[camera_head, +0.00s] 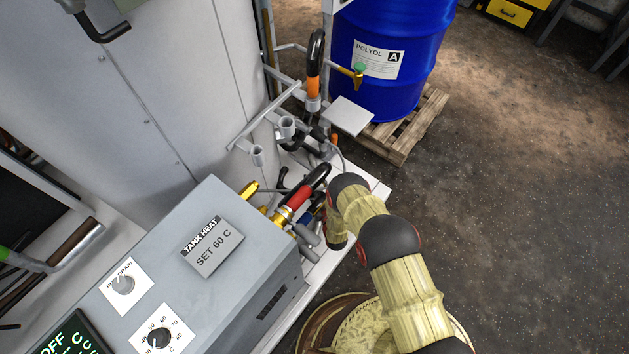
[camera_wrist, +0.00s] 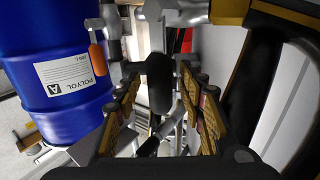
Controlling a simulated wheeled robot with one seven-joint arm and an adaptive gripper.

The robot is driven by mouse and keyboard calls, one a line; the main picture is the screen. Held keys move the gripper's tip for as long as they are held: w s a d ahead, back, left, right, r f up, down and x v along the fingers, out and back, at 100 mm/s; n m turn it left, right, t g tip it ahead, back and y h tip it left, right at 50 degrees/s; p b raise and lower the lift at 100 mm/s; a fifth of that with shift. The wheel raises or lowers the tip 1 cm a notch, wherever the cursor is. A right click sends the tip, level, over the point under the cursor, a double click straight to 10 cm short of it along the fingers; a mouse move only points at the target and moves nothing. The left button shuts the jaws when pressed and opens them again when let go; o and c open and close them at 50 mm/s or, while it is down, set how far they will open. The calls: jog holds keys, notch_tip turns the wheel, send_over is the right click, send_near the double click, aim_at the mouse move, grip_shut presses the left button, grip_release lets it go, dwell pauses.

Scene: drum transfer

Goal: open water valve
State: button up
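The water valve is not labelled in either view, and I cannot tell which fitting it is. A red-banded fitting with a black curved end (camera_head: 300,195) and a brass fitting (camera_head: 250,190) stick out from the tank heat box. A small blue part shows beside my arm. In the wrist view, my gripper (camera_wrist: 160,100) is open, its two padded fingers apart. A black rounded part (camera_wrist: 159,82) lies between or just beyond them; I cannot tell whether they touch it. In the head view, my arm hides the fingers, low by the fittings.
The grey tank heat box (camera_head: 215,270) stands close on the left, with pipes behind it. A blue polyol drum (camera_head: 395,50) with a tap stands on a wooden pallet (camera_head: 415,130). Open floor (camera_head: 520,220) lies to the right.

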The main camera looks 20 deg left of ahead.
jog(key=shift+c, duration=0.9)
jog(key=c, duration=0.7)
grip_shut()
